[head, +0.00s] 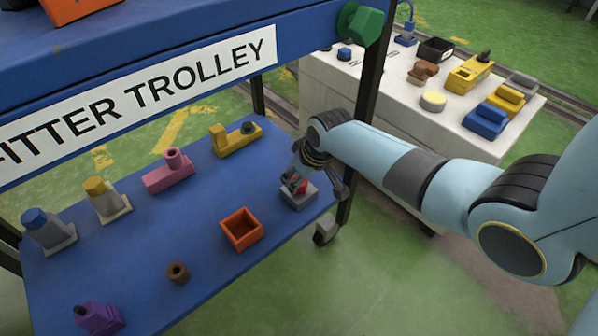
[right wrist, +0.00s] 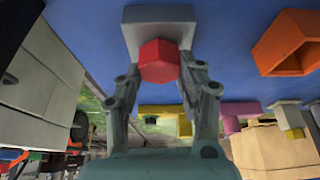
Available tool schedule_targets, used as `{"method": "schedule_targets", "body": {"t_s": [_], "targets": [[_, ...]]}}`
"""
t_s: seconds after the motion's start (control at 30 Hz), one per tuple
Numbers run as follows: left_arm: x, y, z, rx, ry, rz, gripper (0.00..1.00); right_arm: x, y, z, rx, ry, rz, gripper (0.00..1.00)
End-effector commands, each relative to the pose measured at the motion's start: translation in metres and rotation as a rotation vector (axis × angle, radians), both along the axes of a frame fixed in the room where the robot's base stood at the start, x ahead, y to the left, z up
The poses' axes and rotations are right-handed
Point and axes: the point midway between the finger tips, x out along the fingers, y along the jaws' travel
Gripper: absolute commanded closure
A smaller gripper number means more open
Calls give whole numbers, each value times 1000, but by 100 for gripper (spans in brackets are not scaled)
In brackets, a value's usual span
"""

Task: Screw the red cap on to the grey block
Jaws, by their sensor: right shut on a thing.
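The red cap (right wrist: 159,61) is a faceted red piece between the fingers of my right gripper (right wrist: 160,75), which is shut on it. In the head view the cap (head: 302,187) shows only as a small red patch, partly hidden by my right gripper (head: 300,184). The grey block (head: 298,198) stands on the lower blue shelf near its right end; it also shows in the right wrist view (right wrist: 158,22) right behind the cap. The cap is at the block's upper part; I cannot tell how far it is seated. My left gripper is not in view.
The blue shelf (head: 215,275) also holds an orange open box (head: 241,230), a brown ring (head: 178,273), a yellow piece (head: 236,139), a pink piece (head: 169,172) and a purple piece (head: 97,318). A dark trolley post (head: 367,85) rises close to my right arm. The trolley's upper deck hangs above the shelf. A white table (head: 330,85) with several parts stands behind.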

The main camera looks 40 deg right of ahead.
Motion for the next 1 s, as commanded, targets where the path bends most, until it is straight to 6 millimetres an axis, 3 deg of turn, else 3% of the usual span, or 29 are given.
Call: {"method": "schedule_targets", "body": {"t_s": [0.53,1.0], "targets": [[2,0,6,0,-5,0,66,1,0,2,0,-2,-50,96],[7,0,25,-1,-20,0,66,1,0,3,-1,-1,-308,96]]}}
